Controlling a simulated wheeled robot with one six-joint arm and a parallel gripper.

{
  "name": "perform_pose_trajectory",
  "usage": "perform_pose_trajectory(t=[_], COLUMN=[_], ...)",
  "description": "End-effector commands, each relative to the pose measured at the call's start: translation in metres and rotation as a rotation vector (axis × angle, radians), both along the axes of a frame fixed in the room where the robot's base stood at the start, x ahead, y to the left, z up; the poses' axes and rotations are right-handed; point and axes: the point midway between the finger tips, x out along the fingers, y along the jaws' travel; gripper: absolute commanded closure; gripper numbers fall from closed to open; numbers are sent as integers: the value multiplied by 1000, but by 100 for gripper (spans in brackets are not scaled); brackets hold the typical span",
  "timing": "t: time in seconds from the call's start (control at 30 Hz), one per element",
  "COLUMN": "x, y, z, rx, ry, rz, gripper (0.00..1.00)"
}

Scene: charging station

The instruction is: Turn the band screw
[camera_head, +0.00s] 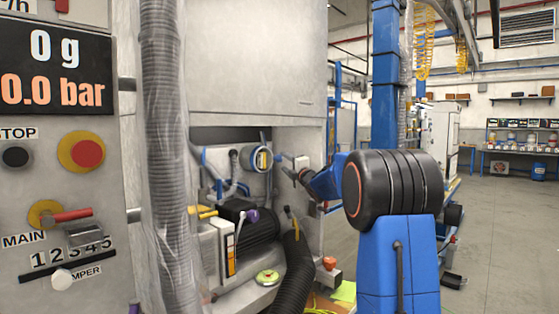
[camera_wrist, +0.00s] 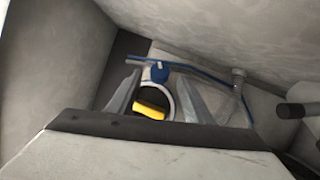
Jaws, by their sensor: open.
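A round ring-shaped band (camera_head: 250,158) sits in the open bay of the cabinet, with a yellow patch inside it. It also shows in the wrist view (camera_wrist: 171,102), beyond my fingers. A small blue knob (camera_wrist: 159,72) sits at its top edge and looks like the band screw. A blue spot (camera_head: 263,137) at the ring's top in the head view seems to be the same part. My gripper (camera_wrist: 160,98) is open and empty, with the ring and knob seen between its fingers. In the head view my gripper (camera_head: 291,171) is right of the ring, apart from it.
A blue hose (camera_wrist: 205,73) runs behind the knob. A grey corrugated hose (camera_head: 163,130) hangs in front of the cabinet at left. A black hose (camera_head: 293,275) and dark motor (camera_head: 258,226) fill the lower bay. Bay walls (camera_wrist: 50,70) are close on the left.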

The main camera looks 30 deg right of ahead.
Motion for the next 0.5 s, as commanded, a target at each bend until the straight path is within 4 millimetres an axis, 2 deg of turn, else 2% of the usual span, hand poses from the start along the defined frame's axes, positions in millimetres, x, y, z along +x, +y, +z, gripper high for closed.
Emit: perform_pose_trajectory(t=[0.03,0.2,0.5], x=[10,36,60], y=[1,0,0], z=[1,7,13], rx=[0,0,0], ry=[-1,-1,-1], rz=[2,1,1], gripper=[54,54,54])
